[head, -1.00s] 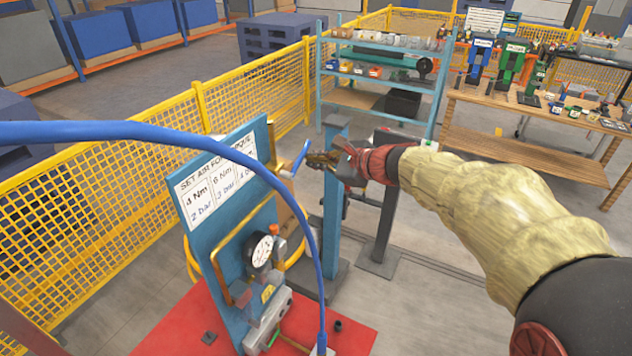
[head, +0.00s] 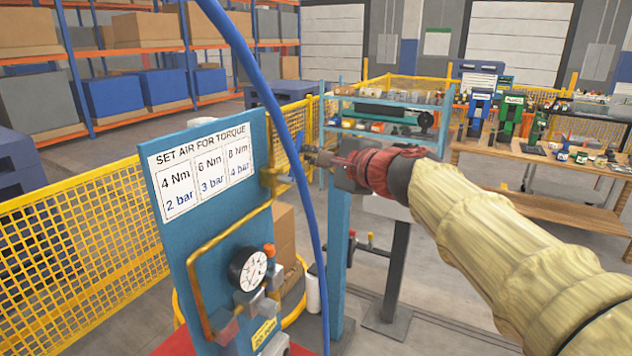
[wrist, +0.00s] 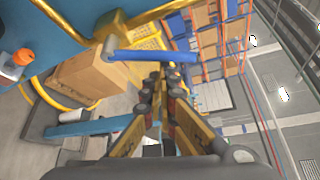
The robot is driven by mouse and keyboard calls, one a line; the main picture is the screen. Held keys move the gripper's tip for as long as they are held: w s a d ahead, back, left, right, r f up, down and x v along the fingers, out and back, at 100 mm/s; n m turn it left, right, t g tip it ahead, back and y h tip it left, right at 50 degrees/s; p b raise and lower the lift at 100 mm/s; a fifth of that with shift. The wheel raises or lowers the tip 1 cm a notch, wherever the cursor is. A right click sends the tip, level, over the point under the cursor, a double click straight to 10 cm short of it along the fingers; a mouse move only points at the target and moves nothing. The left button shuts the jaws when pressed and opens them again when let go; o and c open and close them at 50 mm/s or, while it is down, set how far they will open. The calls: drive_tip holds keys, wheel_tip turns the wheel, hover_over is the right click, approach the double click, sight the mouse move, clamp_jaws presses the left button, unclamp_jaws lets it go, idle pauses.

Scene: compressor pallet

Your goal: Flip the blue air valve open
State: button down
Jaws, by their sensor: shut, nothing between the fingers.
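The blue air valve handle (wrist: 150,56) runs sideways across the upper wrist view, with its left end at the brass pipe (wrist: 118,24). In the wrist view my fingertips (wrist: 166,76) lie just below the handle's right half. I cannot tell whether they touch it.
A thick blue hose (head: 283,108) arcs in front of the panel. A pressure gauge (head: 248,269) and a torque sign (head: 203,168) are on the panel. A cardboard box (wrist: 88,78) stands behind it. A yellow mesh fence (head: 85,245) runs at left, a workbench (head: 545,175) at right.

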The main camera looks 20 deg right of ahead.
drive_tip(key=shift+s+a+r+n+t+b, duration=0.55)
drive_tip(key=shift+s+a+b, duration=0.25)
drive_tip(key=shift+b, duration=1.65)
drive_tip(key=shift+a, duration=0.1)
